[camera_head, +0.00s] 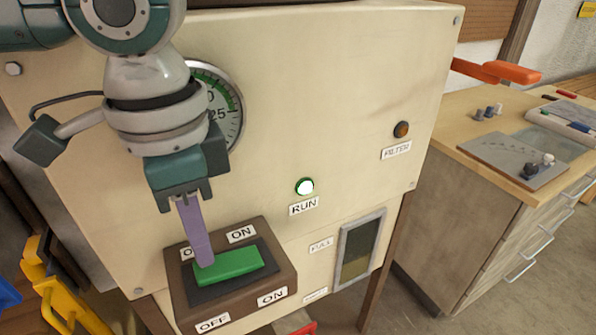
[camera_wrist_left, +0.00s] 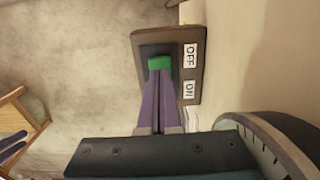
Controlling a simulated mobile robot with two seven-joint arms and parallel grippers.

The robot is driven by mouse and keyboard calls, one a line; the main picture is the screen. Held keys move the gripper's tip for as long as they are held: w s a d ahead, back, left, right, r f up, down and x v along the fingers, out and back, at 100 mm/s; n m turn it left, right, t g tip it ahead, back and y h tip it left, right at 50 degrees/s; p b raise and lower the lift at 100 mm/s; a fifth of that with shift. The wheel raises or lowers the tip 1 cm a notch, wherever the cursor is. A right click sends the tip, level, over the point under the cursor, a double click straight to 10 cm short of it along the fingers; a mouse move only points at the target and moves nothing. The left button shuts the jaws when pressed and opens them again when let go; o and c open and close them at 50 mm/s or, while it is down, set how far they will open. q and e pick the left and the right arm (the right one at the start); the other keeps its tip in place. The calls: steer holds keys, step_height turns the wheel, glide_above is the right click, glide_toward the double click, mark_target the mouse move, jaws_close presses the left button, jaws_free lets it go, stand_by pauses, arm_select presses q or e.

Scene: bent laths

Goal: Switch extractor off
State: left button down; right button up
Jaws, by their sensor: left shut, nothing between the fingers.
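The extractor's green rocker switch (camera_head: 235,266) sits on a dark plate in a brown box (camera_head: 188,299) at the bottom of a cream panel. Its OFF label (camera_head: 212,322) is on the left and its ON label (camera_head: 272,296) on the right. My left gripper (camera_head: 205,264) is shut and empty, its purple fingers pointing down at the rocker's OFF end. They seem to touch it. In the left wrist view the fingertips (camera_wrist_left: 160,72) cover most of the green rocker (camera_wrist_left: 160,62). The RUN lamp (camera_head: 304,186) is lit. My right gripper is out of view.
A round gauge (camera_head: 229,110) is partly behind my left arm. An amber FILTER lamp (camera_head: 401,129) looks unlit. A small window (camera_head: 358,250) is right of the switch box. A wooden workbench (camera_head: 450,130) stands at right; yellow metalwork (camera_head: 55,295) is lower left.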

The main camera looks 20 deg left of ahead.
mark_target(208, 269)
arm_select(q)
steer(key=shift+f+b, duration=0.45)
steer(key=shift+f, duration=0.6)
stand_by(0.8)
step_height(208, 269, up, 7)
steer(key=p, duration=0.9)
steer(key=shift+r, duration=0.15)
